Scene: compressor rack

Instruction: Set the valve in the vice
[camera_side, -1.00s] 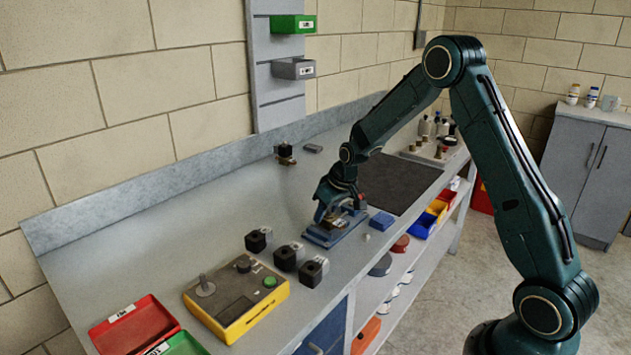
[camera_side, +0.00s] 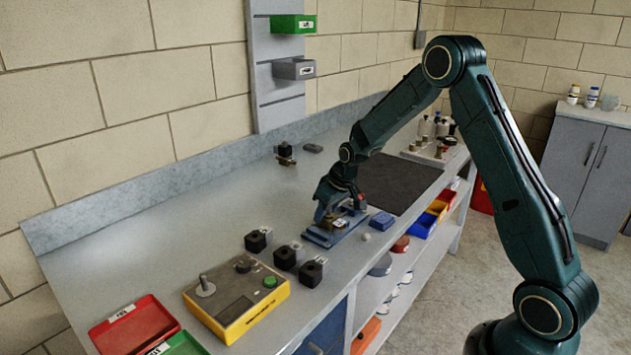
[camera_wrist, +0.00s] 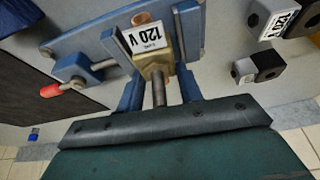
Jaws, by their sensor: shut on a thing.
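My gripper (camera_wrist: 160,84) is shut on the brass valve (camera_wrist: 153,62), with a finger on each side of it. The valve has a thin metal stem and a white label reading 120 V beside it. The blue vice (camera_wrist: 78,68) lies under the valve, with its red-tipped handle at the left in the wrist view. The valve is at the vice's jaws; I cannot tell whether it is fully seated. In the side view my gripper (camera_side: 334,205) is low over the vice (camera_side: 322,239) and hides most of the valve.
Several black coils with white labels (camera_side: 284,258) stand left of the vice. A yellow tester box (camera_side: 237,318) is farther left, near red and green trays. A blue block (camera_side: 381,221) and a dark mat (camera_side: 398,184) lie right of the vice. A brass-and-black part (camera_side: 285,154) stands toward the wall.

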